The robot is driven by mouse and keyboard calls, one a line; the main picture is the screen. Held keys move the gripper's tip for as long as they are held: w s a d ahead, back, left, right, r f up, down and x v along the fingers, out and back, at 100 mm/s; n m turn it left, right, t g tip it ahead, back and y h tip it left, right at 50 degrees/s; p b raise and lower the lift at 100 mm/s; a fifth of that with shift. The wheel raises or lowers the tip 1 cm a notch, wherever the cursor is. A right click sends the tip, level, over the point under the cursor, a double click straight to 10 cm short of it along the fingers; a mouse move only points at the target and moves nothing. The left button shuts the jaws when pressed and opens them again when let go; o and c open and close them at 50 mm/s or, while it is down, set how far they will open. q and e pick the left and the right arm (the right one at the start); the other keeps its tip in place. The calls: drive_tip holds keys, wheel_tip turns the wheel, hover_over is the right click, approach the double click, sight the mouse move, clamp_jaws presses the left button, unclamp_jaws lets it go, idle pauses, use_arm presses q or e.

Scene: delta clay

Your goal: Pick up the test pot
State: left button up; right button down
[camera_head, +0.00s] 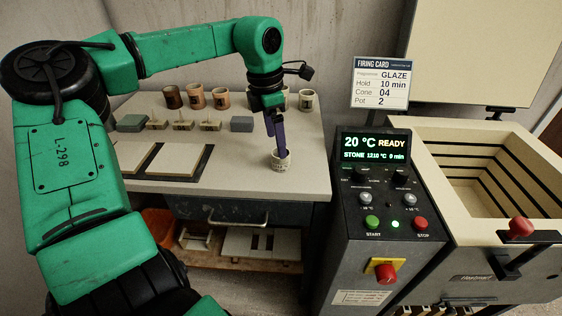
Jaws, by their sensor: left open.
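A small cream pot with a patterned wall (281,161) stands upright near the front right edge of the worktable (240,183). My left gripper (278,145) comes down from above, with its purple fingers at the pot's mouth. The fingers are open; I cannot tell whether they touch the pot, and one finger may be inside the rim. Several other pots stand at the back of the table, among them a dark brown pot (172,97) and a tan pot (195,96). My right gripper is not in view.
An open kiln (468,224) with a control box (372,205) stands right of the table. A firing card (381,83) stands above it. Pale tiles (175,161), small blocks (157,124) and a grey block (241,124) lie on the table. The table's front centre is clear.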

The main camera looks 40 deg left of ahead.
use_arm(q)
drive_tip(key=f, duration=0.2)
drive_tip(key=w+f, duration=0.1)
drive_tip(key=f, duration=0.2)
drive_tip(key=shift+w+d+f, duration=0.2)
drive_tip(key=shift+d+f, duration=0.1)
drive_tip(key=shift+f, duration=0.1)
drive_tip(key=shift+r, duration=0.1)
drive_tip(key=c, duration=1.4)
drive_tip(key=shift+c, duration=0.2)
